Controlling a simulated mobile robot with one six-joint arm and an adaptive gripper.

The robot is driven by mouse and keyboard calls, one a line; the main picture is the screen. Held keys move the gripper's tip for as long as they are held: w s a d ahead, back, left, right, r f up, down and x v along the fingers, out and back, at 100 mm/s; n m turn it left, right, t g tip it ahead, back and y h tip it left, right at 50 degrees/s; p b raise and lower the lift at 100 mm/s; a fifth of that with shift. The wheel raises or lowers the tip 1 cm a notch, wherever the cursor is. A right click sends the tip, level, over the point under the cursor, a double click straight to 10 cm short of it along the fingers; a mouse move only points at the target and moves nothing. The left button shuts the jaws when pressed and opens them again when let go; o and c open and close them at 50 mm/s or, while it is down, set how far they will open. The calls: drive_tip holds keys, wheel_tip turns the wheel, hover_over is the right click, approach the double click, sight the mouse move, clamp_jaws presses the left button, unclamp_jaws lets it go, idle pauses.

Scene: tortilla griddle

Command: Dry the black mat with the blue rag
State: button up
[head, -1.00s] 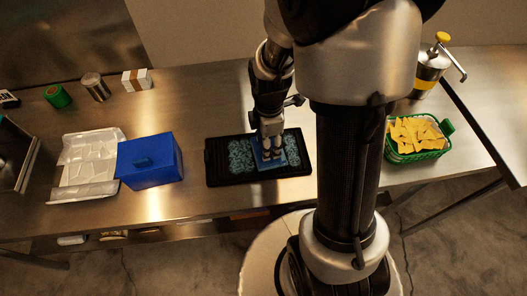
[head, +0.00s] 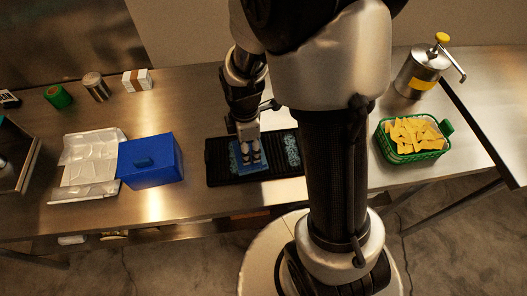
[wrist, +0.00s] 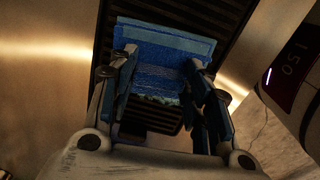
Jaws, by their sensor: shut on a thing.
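The black mat (head: 219,171) is a ribbed dark rectangle lying on the steel counter. It also shows in the wrist view (wrist: 152,117). Pale bluish wet patches (head: 291,150) show on the mat right of the rag. My arm hides the mat's right end.
A blue box (head: 152,172) and a crumpled white tray (head: 80,180) stand to the left. A green basket of yellow chips (head: 410,152) and a steel pump dispenser (head: 418,72) stand to the right. Small cans and a carton (head: 137,80) are at the back left.

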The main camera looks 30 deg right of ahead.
sight(261, 150)
idle(0.3)
drive_tip(key=shift+w+a+f, duration=0.1)
drive_tip(key=shift+w+a, duration=0.05)
drive_tip(key=shift+a, duration=0.35)
drive_tip(key=shift+w+a+f, duration=0.1)
drive_tip(key=shift+a, duration=0.4)
drive_tip(key=shift+o, duration=0.2)
drive_tip(key=shift+d, duration=0.15)
drive_tip(key=shift+s+d, duration=0.15)
drive_tip(key=shift+d, duration=0.15)
drive_tip(key=shift+r, duration=0.1)
drive_tip(key=shift+d, duration=0.15)
drive_tip(key=shift+s+d+r, duration=0.1)
drive_tip(key=shift+s+d, duration=0.1)
drive_tip(key=shift+d, duration=0.9)
drive_tip(key=shift+s+d+r, duration=0.1)
drive_tip(key=shift+s+d, duration=0.05)
drive_tip(key=shift+d, duration=0.95)
drive_tip(key=shift+c, duration=0.2)
